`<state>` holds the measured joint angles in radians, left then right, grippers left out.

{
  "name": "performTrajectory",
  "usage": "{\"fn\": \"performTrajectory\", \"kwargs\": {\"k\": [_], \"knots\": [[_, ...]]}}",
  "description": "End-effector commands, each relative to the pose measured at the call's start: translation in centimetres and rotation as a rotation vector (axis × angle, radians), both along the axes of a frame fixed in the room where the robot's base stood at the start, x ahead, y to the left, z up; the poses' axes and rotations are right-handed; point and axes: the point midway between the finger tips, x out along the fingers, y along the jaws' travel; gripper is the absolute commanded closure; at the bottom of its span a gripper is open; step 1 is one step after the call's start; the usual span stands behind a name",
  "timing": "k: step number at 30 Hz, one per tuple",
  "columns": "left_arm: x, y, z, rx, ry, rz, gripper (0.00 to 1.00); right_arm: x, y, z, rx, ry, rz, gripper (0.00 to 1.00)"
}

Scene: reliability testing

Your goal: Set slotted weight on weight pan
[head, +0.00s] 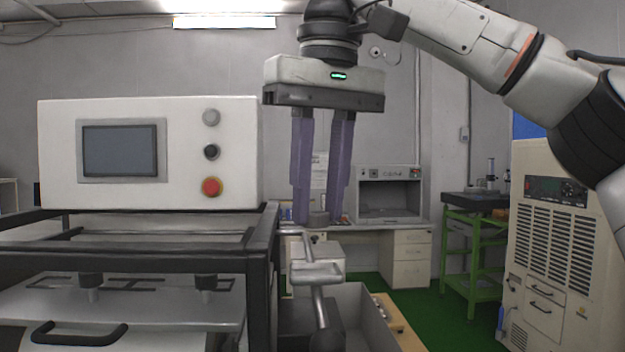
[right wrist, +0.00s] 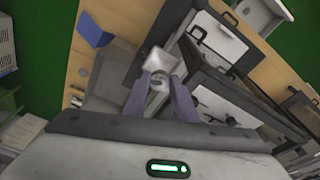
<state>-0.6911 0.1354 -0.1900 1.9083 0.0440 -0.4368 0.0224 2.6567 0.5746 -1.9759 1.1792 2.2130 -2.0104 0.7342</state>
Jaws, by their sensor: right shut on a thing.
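My right gripper (head: 320,219) comes down from above with its long purple fingers shut on a small grey round slotted weight (head: 319,217). In the right wrist view the weight (right wrist: 158,82) sits between the tips of my right gripper (right wrist: 159,84). A pale metal piece with a square top, which looks like the weight pan (head: 317,272), is below the weight in the head view. It also shows behind the weight in the right wrist view (right wrist: 158,60). The weight appears above it; the exact gap is hard to tell. My left gripper is not in view.
A testing machine with a screen panel (head: 148,150) and black frame (head: 130,252) stands at the left, close to the pan. A metal bar (head: 320,310) runs below the pan. A workbench (head: 375,222), green stand (head: 472,250) and cream cabinet (head: 560,250) stand farther back and right.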

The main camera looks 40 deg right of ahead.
Motion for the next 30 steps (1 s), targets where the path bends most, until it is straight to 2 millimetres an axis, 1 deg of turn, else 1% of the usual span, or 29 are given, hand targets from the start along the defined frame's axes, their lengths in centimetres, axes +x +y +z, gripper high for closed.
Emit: {"fn": "performTrajectory", "kwargs": {"k": [3,12,18,27,28,30], "knots": [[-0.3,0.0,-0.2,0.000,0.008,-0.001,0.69,0.1,0.0,-1.4,0.001,0.006,0.003,0.99],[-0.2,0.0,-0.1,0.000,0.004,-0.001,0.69,0.1,0.0,-3.9,-0.001,0.002,0.001,0.99],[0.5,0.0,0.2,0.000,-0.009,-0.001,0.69,0.0,0.0,-4.5,0.000,0.000,-0.001,0.99],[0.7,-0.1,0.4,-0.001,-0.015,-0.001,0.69,0.0,0.0,-4.6,0.000,-0.001,-0.002,0.99],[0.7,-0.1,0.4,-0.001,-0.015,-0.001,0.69,0.0,0.0,-4.6,0.000,-0.001,-0.002,0.72],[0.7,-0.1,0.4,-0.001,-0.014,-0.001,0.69,0.0,0.0,-4.6,0.000,-0.001,-0.001,0.60]]}}
